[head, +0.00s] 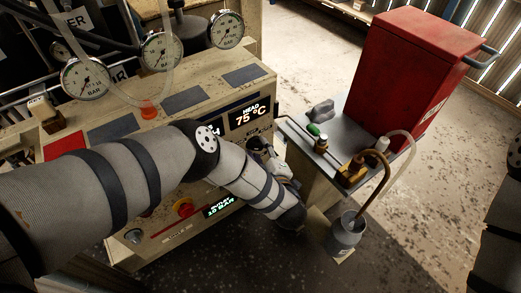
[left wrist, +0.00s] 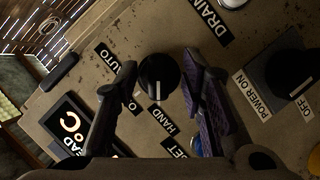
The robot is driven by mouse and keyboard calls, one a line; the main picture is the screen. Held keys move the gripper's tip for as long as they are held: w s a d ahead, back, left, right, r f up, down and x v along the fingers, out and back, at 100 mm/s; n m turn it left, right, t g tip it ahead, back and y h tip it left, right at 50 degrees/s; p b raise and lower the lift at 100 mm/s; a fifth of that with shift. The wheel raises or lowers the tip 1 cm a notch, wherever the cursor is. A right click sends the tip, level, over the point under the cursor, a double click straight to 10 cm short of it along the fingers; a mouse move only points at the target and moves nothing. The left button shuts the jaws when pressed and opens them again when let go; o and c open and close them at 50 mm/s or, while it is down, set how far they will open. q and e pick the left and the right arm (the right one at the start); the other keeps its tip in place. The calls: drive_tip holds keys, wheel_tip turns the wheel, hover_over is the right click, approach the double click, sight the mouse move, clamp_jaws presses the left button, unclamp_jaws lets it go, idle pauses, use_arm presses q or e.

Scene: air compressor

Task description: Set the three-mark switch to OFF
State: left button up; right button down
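The three-mark switch is a round black knob (left wrist: 160,76) with a white pointer line, on the beige panel in the left wrist view. Labels around it read AUTO, a partly covered one starting with O, and HAND. The pointer runs down in the picture, toward the HAND label side. My left gripper (left wrist: 160,62) is open, one finger on each side of the knob, with visible gaps. In the head view my left gripper (head: 268,160) is at the panel's right end, where the knob cannot be made out. My right gripper is out of view.
A POWER ON/OFF switch (left wrist: 285,75) sits to the right in the left wrist view. A lit display (left wrist: 70,128) is at lower left. In the head view, a red cabinet (head: 410,75) and grey-topped stand (head: 335,125) are right of the panel; gauges (head: 226,30) stand above it.

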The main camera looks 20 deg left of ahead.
use_arm(q)
drive_tip(key=shift+r, duration=0.1)
drive_tip(key=c, duration=0.8)
drive_tip(key=shift+w, duration=0.1)
clamp_jaws()
drive_tip(key=shift+r, duration=0.1)
